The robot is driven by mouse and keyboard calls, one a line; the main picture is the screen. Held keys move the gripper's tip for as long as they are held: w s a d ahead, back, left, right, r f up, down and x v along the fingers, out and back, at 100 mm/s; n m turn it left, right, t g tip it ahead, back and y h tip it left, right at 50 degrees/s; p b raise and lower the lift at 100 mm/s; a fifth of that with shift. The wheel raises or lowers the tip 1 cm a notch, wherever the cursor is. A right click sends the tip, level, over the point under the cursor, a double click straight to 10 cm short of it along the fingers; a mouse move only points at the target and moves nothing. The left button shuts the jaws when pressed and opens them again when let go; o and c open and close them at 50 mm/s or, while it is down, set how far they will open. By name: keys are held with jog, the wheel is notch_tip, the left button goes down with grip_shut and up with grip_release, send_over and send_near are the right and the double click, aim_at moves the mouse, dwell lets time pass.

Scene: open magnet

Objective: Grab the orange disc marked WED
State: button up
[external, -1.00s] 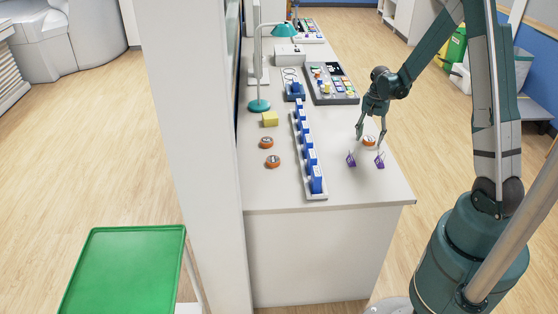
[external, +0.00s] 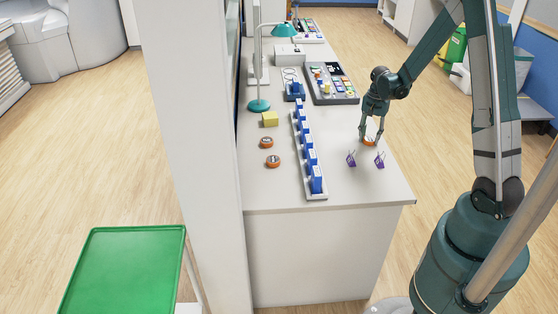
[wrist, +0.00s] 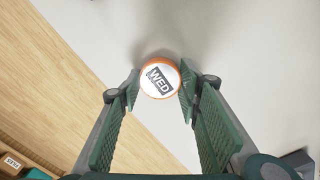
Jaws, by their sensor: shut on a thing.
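The disc appears to be on the table top; I cannot tell of any lift.
A row of blue blocks (external: 310,155) on a white rail runs to the left. Two more orange discs (external: 266,142) (external: 273,161) and a yellow block (external: 270,119) lie beyond it. The table's right edge is close.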

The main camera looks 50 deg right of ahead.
aim_at(369, 138)
jog(key=shift+r, duration=0.1)
notch_tip(369, 138, up, 10)
jog(key=p, duration=0.1)
jog(key=shift+p, duration=0.4)
